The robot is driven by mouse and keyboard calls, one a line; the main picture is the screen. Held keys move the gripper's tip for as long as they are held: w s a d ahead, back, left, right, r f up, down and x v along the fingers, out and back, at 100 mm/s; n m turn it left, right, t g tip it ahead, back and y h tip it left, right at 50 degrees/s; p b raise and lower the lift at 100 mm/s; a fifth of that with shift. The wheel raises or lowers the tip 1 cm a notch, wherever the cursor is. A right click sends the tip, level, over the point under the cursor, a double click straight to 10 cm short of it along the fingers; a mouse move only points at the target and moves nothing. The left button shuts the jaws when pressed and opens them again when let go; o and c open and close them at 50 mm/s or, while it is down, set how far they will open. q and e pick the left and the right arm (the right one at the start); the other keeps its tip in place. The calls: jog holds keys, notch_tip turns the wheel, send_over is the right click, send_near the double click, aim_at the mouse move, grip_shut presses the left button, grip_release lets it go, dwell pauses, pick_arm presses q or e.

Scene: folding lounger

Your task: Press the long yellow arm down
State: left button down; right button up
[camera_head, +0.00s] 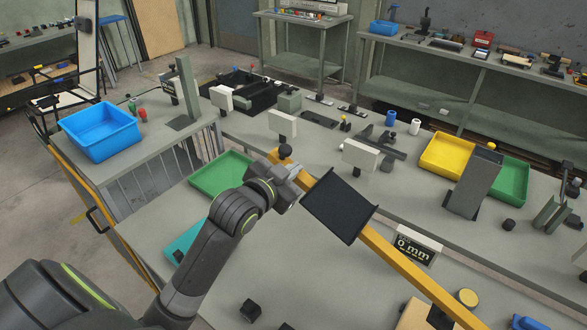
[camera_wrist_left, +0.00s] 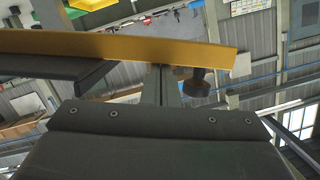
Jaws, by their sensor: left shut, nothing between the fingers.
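The long yellow arm (camera_head: 400,270) runs diagonally from the middle of the bench toward the lower right in the head view. A black knob (camera_head: 285,151) stands at its far end, and a dark rectangular plate (camera_head: 340,208) sits across it. My left gripper (camera_head: 292,179) is shut and empty beside the far end of the arm, hiding part of it. In the left wrist view the yellow arm (camera_wrist_left: 120,46) crosses the top, close beyond the gripper, with the knob (camera_wrist_left: 196,84) near its end. I cannot tell whether the gripper touches the arm. My right gripper is not in view.
A display reading "0 mm" (camera_head: 414,246) stands right of the arm. A green tray (camera_head: 221,174) lies to the left, and white blocks on posts (camera_head: 361,155) stand behind. A grey upright box (camera_head: 473,183) is at the right. Bare bench lies in front of the gripper.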

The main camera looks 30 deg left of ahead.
pick_arm(q)
jog(key=a+f+n+b, duration=0.1)
jog(key=a+f+b, duration=0.1)
jog(key=f+b, duration=0.4)
jog(key=a+f+n+h+b, duration=0.1)
jog(key=f+b, duration=0.5)
jog(key=f, duration=1)
jog(key=w+a+n, duration=0.1)
jog(key=a, duration=0.1)
jog(key=shift+a+f+b, duration=0.35)
jog(key=shift+f, duration=0.05)
jog(key=shift+r, duration=0.1)
jog(key=s+a+r+p, duration=0.1)
jog(key=s+r+p, duration=0.2)
jog(key=s+r, duration=0.3)
jog(key=v, duration=0.3)
jog(key=shift+s+f+p, duration=0.15)
jog(key=shift+s+p, duration=0.2)
jog(key=shift+s, duration=0.1)
